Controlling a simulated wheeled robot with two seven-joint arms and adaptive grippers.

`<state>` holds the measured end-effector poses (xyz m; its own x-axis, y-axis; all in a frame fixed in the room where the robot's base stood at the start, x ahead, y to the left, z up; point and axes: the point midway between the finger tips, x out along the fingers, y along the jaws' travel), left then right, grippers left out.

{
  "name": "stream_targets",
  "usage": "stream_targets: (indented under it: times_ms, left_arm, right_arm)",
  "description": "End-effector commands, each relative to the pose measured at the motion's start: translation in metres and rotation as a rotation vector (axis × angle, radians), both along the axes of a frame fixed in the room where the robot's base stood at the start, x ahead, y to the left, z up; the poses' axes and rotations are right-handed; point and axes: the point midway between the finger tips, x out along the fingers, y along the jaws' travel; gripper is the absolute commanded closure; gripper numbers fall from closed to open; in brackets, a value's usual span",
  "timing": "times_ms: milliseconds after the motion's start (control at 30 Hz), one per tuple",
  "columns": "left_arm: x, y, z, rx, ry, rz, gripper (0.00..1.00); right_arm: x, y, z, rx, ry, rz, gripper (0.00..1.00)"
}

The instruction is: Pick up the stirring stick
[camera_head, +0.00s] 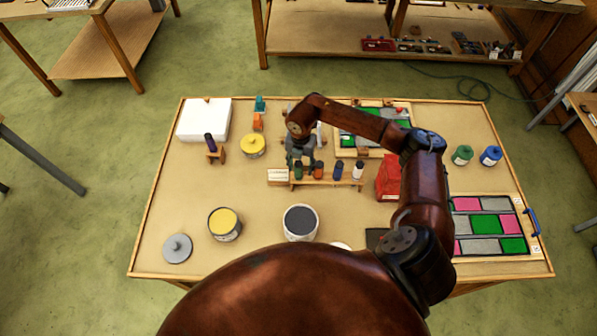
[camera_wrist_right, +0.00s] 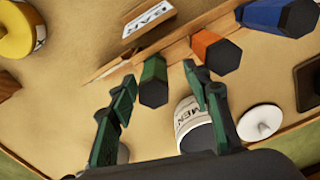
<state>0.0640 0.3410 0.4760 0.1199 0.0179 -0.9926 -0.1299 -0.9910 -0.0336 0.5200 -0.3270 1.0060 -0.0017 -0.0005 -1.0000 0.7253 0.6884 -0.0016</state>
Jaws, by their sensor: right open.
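I cannot make out the stirring stick for certain. A pale wooden strip (camera_wrist_right: 108,69) shows at the end of the rack in the right wrist view, but I cannot tell whether it is a separate stick or the rack's edge. My left gripper is out of view.
Orange (camera_wrist_right: 216,52) and blue (camera_wrist_right: 283,15) bottles stand along the rack. A white lettered can (camera_head: 300,222) and a yellow-topped can (camera_head: 224,223) stand in front.

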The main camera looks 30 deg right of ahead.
Motion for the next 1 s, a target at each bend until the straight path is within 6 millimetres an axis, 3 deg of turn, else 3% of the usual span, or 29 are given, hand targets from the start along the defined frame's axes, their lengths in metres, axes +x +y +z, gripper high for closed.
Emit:
stream_targets:
  times_ms: [333, 633, 1000]
  left_arm:
    - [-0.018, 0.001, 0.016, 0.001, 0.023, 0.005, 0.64]
    - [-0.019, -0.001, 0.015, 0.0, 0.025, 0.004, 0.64]
    - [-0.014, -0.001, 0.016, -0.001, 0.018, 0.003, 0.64]
  right_arm:
    - [0.006, 0.005, -0.043, 0.003, 0.0, -0.001, 0.55]
    - [0.006, 0.004, -0.049, 0.0, -0.001, 0.0, 0.55]
    - [0.006, 0.004, -0.049, 0.0, -0.001, 0.0, 0.81]
